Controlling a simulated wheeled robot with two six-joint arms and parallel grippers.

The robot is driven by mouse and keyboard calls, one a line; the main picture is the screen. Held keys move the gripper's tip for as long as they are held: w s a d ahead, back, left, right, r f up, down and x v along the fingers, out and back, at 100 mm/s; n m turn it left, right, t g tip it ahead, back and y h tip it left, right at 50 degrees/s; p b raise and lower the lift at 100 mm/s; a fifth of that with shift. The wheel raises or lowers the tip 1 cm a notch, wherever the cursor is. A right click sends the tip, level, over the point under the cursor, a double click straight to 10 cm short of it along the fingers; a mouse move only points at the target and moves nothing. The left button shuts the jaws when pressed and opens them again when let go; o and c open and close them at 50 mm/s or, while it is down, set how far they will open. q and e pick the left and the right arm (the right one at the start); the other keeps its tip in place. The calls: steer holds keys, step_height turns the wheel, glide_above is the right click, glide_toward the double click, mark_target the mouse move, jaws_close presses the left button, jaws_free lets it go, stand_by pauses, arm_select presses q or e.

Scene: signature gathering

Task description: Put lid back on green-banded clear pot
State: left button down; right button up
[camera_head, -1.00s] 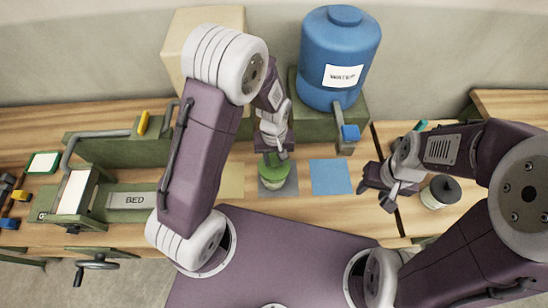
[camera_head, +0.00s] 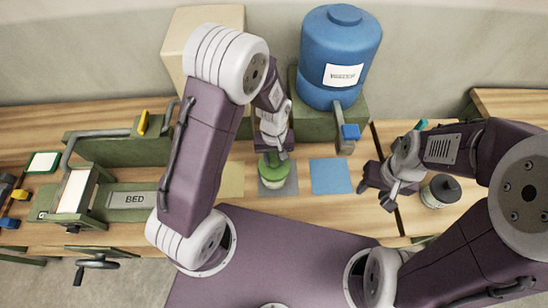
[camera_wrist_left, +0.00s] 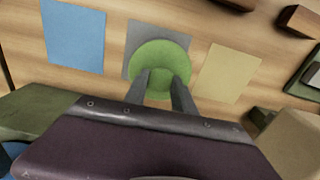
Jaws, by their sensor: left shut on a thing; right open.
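My left gripper (camera_head: 272,153) is shut on the green lid (camera_wrist_left: 163,58), whose round top shows between and ahead of the fingers in the left wrist view. In the head view the green-banded clear pot (camera_head: 275,182) is directly below the gripper, on the grey square mat (camera_head: 291,187). The lid is over the pot; the gripper partly hides it, and I cannot tell whether it is fully seated. My right gripper (camera_head: 375,193) is open and empty, above the table to the right of the blue mat.
A blue mat (camera_head: 330,176) and a yellow mat (camera_head: 231,181) flank the grey one. A jar with a dark lid (camera_head: 441,190) stands right of my right gripper. The blue water barrel (camera_head: 340,50) on a green stand is behind. A press marked BED (camera_head: 135,200) is left.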

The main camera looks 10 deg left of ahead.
stand_by(0.3)
arm_select(q)
steer(key=shift+c, duration=2.3)
jaws_free()
step_height(320, 180, up, 7)
steer(key=p, duration=0.6)
jaws_close()
